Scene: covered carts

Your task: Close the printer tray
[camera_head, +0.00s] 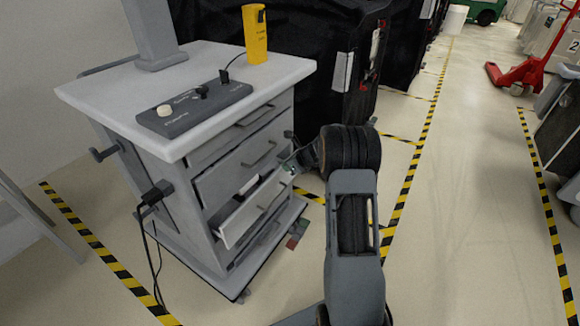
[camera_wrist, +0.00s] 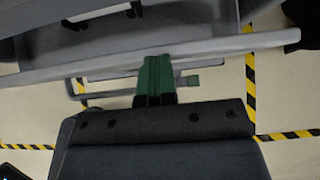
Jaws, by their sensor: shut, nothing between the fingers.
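I see no printer; a grey drawer cart (camera_head: 200,60) stands at left. One of its lower drawers (camera_head: 245,215) is pulled partly out, with a pale and a dark item inside. In the wrist view the drawer's front panel (camera_wrist: 225,45) runs across the picture, its bar handle (camera_wrist: 95,97) on the near side. My gripper (camera_head: 290,167) is beside the cart's drawer side. In the wrist view my green fingers (camera_wrist: 155,65) are shut and empty, their tips at the front panel's edge. I cannot tell whether they touch it.
The cart top carries a dark control panel (camera_head: 190,108) and a yellow canister (camera_head: 255,34). A cable hangs from a plug (camera_head: 155,194) on the cart's side. Black covered carts (camera_head: 310,60) stand behind. Floor with striped tape is open at right; a red pallet jack (camera_head: 530,70) is farther off.

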